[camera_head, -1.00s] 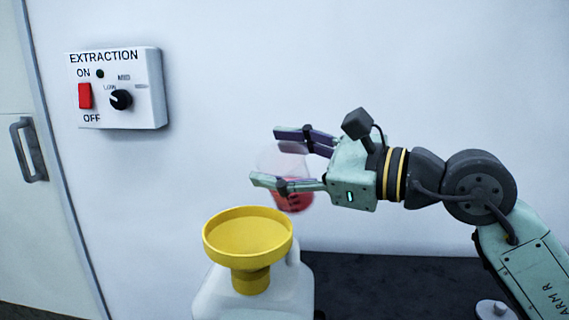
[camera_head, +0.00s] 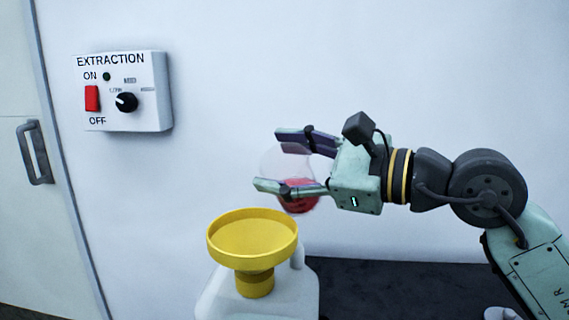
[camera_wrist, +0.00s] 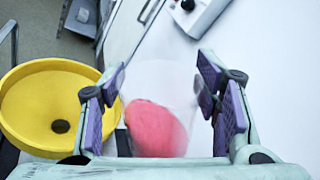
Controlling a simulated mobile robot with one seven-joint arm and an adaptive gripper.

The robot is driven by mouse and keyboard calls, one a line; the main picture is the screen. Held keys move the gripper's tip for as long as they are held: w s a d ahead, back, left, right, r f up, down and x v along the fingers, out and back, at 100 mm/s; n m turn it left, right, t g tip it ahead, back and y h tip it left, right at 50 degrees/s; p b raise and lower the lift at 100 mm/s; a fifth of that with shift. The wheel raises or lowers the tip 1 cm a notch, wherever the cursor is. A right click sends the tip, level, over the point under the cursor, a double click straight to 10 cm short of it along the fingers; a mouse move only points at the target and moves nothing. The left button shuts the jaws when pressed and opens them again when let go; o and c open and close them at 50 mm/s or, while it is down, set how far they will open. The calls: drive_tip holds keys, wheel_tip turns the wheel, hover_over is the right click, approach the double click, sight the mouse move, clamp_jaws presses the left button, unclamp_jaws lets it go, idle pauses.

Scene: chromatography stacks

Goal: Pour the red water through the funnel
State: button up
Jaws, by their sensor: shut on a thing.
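My gripper (camera_head: 278,160) is shut on a clear beaker (camera_head: 287,163) with red water (camera_head: 300,198) in its lower part. The beaker is held in the air, behind and a little above the right side of the yellow funnel (camera_head: 254,240), apart from it. The funnel sits in the neck of a white jug (camera_head: 218,297). In the wrist view the beaker (camera_wrist: 165,82) is between the two purple finger pads, with the red water (camera_wrist: 155,128) low in it. The funnel (camera_wrist: 28,90) is at the left there, its dark drain hole visible.
A white extraction switch box (camera_head: 150,92) with a red switch and black knob is on the wall at the upper left. A door handle (camera_head: 36,152) is at the far left. A dark bench surface (camera_head: 400,285) lies right of the jug.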

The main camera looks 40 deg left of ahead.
drive_tip(key=shift+s+f+n+b, duration=0.1)
drive_tip(key=shift+f+n+b, duration=0.1)
drive_tip(key=shift+n+b, duration=0.35)
drive_tip(key=shift+f, duration=0.1)
drive_tip(key=shift+s+f+n+b, duration=0.15)
drive_tip(key=shift+n+b, duration=0.2)
drive_tip(key=shift+b, duration=0.2)
idle(0.4)
drive_tip(key=shift+s+n+t+b, duration=0.15)
drive_tip(key=shift+n+t+b, duration=0.2)
drive_tip(key=shift+n, duration=0.25)
